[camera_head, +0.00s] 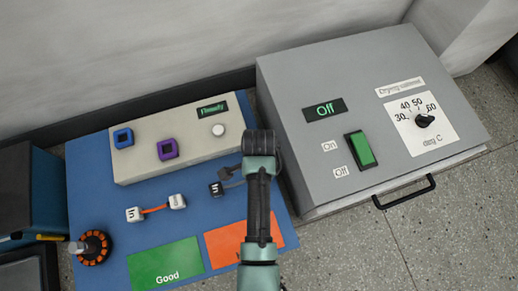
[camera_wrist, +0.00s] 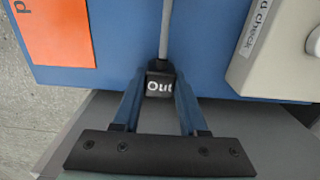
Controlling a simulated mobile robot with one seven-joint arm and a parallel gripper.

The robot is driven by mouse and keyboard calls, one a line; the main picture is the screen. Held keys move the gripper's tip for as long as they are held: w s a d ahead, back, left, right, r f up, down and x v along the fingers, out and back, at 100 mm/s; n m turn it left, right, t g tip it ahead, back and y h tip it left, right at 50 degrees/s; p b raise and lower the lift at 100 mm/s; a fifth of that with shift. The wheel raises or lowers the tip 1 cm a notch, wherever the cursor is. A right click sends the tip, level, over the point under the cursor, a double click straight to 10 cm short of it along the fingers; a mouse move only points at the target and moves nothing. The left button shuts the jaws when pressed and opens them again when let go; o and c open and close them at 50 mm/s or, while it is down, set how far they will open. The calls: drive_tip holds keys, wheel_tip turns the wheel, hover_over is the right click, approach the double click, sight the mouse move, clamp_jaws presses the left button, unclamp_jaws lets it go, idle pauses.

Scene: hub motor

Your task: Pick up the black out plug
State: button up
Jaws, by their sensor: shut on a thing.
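The black out plug (camera_wrist: 160,86), with white "Out" lettering, sits between the fingertips of my gripper (camera_wrist: 158,92) in the wrist view. My gripper is shut on it. A grey cable (camera_wrist: 165,30) runs from the plug away toward the top of that view. In the head view my arm covers the plug and the fingertips. The dark "in" plug (camera_head: 216,188) of the same cable lies on the blue board (camera_head: 95,190), left of my arm.
A white plug pair with an orange cable (camera_head: 154,209) lies on the board. The beige tester box (camera_head: 185,137) stands behind, with blue and purple sockets. Green (camera_head: 166,264) and orange (camera_head: 222,243) pads lie in front. A grey oven-like box (camera_head: 300,85) stands right; the orange-black motor (camera_head: 93,247) is left.

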clamp_jaws()
drive_tip(key=shift+r, duration=0.15)
